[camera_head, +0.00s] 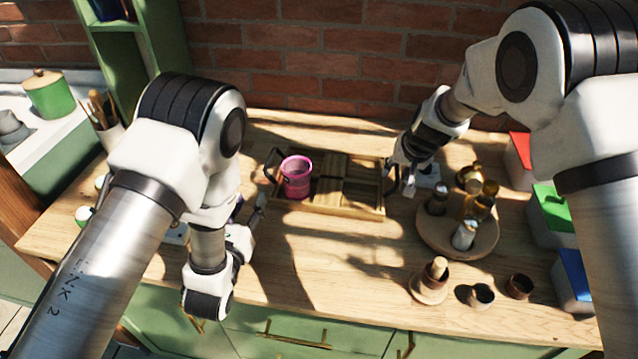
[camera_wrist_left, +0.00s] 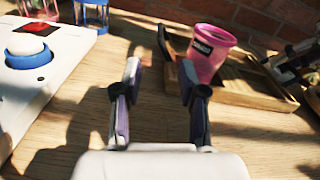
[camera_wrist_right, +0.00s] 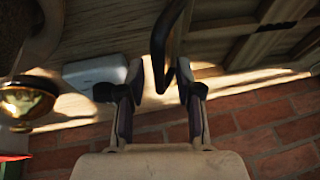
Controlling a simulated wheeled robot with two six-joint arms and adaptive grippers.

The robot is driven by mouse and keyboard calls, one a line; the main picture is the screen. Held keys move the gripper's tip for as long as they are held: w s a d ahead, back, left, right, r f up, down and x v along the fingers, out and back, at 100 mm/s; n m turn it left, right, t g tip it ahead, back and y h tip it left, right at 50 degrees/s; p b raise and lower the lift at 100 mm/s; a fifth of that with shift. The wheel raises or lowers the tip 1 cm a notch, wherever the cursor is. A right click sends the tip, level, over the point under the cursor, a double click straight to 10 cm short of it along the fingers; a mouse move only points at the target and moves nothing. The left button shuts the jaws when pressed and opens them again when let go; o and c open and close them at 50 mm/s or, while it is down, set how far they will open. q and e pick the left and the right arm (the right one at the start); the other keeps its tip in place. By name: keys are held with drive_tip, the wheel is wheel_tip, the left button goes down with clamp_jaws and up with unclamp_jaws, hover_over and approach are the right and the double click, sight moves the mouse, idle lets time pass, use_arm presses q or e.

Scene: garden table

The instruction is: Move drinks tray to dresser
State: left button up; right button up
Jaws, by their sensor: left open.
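The wooden drinks tray (camera_head: 335,208) lies on the wooden top with a dark handle at each end and divided compartments. A pink cup (camera_head: 296,178) stands in its left part. My left gripper (camera_head: 262,201) is open and empty, just left of the tray's left handle (camera_head: 271,163). My right gripper (camera_head: 402,185) is at the tray's right end. In the right wrist view its fingers (camera_wrist_right: 158,90) are apart, with the dark right handle (camera_wrist_right: 166,45) near and between the tips.
A round wooden board (camera_head: 435,243) with bottles and shakers stands right of the tray. Small cups (camera_head: 480,296) stand at the front right. Bins with coloured lids (camera_head: 552,207) line the right edge. A brick wall (camera_head: 320,60) rises behind. The wood in front of the tray is clear.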

drive_tip(key=v, duration=1.1)
drive_tip(key=shift+s+r, duration=0.15)
drive_tip(key=shift+r, duration=0.2)
drive_tip(key=shift+d, duration=0.1)
